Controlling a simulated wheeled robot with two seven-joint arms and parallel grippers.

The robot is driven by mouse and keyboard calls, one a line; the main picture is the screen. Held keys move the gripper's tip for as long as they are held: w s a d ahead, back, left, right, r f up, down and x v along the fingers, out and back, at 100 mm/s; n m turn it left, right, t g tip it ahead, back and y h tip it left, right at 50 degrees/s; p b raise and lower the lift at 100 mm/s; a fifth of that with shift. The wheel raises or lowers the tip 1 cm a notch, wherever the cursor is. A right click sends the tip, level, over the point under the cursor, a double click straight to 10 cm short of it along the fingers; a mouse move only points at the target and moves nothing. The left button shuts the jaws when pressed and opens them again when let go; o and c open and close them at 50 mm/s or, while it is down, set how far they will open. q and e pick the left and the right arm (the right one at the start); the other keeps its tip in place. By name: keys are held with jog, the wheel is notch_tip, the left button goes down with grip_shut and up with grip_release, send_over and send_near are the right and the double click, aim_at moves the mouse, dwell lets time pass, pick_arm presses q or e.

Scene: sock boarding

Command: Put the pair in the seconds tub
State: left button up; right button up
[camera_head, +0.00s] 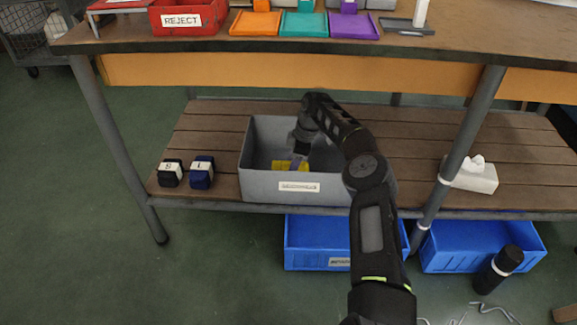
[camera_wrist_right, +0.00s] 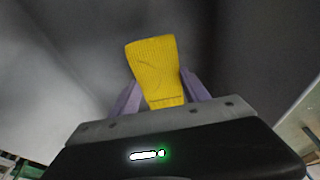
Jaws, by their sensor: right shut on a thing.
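A grey tub (camera_head: 258,187) with a small white label, too blurred to read for certain, stands on the lower wooden shelf. My right arm reaches over its front wall, and my right gripper (camera_head: 301,158) is inside the tub's opening. In the right wrist view the right gripper (camera_wrist_right: 158,100) is shut on a yellow ribbed sock pair (camera_wrist_right: 153,65), which sticks out past the fingers. The yellow pair (camera_head: 281,165) also shows low inside the tub in the head view, partly hidden by the gripper. Whether it touches the tub floor I cannot tell. My left gripper is out of view.
Two dark banded bundles marked S (camera_head: 170,174) and L (camera_head: 201,173) sit left of the tub. A tissue box (camera_head: 475,178) is at right, beyond a table leg (camera_head: 461,145). Blue crates (camera_head: 310,258) stand below. The tabletop holds a red REJECT bin (camera_head: 187,19) and coloured trays.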

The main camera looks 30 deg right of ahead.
jog(key=shift+f+b, duration=0.45)
jog(key=shift+f, duration=0.1)
jog(key=o, duration=1.4)
jog(key=shift+r, duration=0.15)
jog(key=shift+r+p, duration=0.3)
jog(key=shift+p, duration=0.05)
jog(key=shift+p+v, duration=1.05)
jog(key=shift+v, duration=0.15)
jog(key=s+d+p, duration=0.1)
jog(key=s+d, duration=0.1)
jog(key=d, duration=0.1)
jog(key=s+d+p, duration=0.1)
jog(key=s+d, duration=0.1)
jog(key=d, duration=0.1)
jog(key=s+d+p, duration=0.1)
jog(key=s+d, duration=0.2)
jog(key=shift+d+f, duration=0.2)
jog(key=shift+f, duration=0.2)
